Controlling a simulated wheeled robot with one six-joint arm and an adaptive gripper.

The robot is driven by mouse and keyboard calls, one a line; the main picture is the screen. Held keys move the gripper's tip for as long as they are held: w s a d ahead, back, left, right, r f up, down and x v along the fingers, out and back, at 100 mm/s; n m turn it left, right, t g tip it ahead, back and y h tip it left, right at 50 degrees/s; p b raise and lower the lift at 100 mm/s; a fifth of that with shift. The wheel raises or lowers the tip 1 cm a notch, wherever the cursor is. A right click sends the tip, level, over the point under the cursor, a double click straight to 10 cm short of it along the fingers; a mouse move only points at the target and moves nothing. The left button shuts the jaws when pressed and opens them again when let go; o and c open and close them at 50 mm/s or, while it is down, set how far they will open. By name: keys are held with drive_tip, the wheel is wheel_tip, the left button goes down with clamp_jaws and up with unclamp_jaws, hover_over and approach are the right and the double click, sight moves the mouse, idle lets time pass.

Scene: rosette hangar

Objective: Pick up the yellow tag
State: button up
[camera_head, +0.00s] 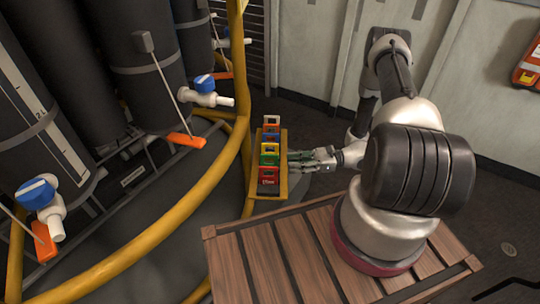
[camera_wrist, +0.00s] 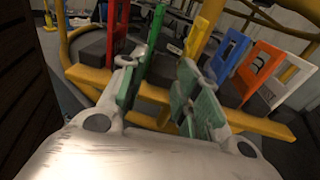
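My gripper (camera_head: 297,160) is at the right side of the row, level with the yellow and green tags. In the wrist view my gripper (camera_wrist: 163,84) is open, with green-padded fingers apart. The green tag (camera_wrist: 153,42) shows beyond the gap, close to the left-hand finger. I cannot tell whether any finger touches a tag.
A red tag (camera_wrist: 118,25) is left of the green one; blue (camera_wrist: 229,56), orange (camera_wrist: 258,70) and white (camera_wrist: 291,86) tags are right of the yellow. A yellow rail (camera_head: 245,115) curves behind the rack. Dark tanks with valves (camera_head: 205,92) stand left.

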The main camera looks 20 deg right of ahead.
drive_tip(key=w+a, duration=0.2)
drive_tip(key=w+a+r+t, duration=0.1)
drive_tip(key=w+a, duration=0.1)
drive_tip(key=w+a+t, duration=0.1)
drive_tip(key=w+a, duration=0.1)
drive_tip(key=a, duration=0.1)
drive_tip(key=shift+r+m, duration=0.25)
drive_tip(key=shift+m, duration=0.15)
drive_tip(key=shift+d, duration=0.1)
drive_tip(key=shift+c, duration=0.2)
clamp_jaws()
